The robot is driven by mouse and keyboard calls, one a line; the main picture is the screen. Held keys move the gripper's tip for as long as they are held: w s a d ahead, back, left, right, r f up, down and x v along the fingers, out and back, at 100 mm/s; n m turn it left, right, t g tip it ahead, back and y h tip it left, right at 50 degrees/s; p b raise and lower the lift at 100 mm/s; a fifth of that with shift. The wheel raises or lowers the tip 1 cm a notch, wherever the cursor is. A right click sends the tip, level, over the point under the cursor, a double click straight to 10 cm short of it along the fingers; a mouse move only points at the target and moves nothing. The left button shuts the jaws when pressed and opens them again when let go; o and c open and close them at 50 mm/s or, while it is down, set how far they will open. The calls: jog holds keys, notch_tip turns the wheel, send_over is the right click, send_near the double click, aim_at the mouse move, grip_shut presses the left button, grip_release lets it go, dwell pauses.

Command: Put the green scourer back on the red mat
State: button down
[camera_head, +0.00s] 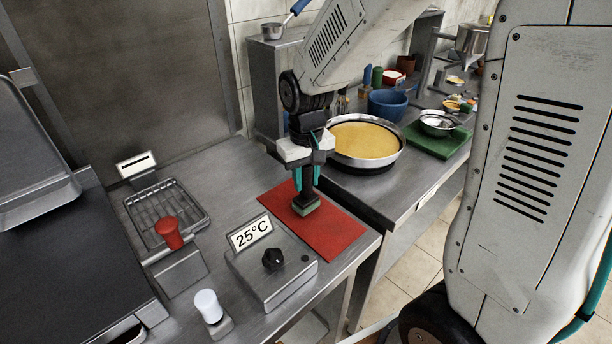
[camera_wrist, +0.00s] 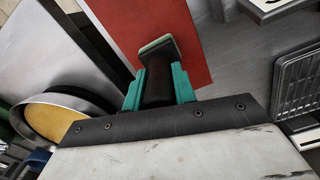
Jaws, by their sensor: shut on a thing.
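The green scourer (camera_head: 306,207) is a small green pad under an upright black handle. My gripper (camera_head: 307,178), with teal fingers, is shut on that handle. The scourer is over the red mat (camera_head: 335,237), pad down, inside the mat's edges in the head view. I cannot tell whether the pad touches the mat or hangs just above it. In the wrist view the scourer (camera_wrist: 157,46) shows beyond my gripper (camera_wrist: 158,88), with the red mat (camera_wrist: 190,20) behind it. Part of the handle is hidden between the fingers.
A wire rack (camera_head: 166,213) and a red lever (camera_head: 168,232) are farther left. A wide pan (camera_head: 365,143) stands behind right, across a gap between counters.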

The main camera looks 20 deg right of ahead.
jog(key=shift+f, duration=0.4)
jog(key=c, duration=1.1)
grip_release()
jog(key=shift+o, duration=0.2)
jog(key=shift+r, duration=3.9)
jog(key=shift+r, duration=0.1)
jog(key=shift+r, duration=2.15)
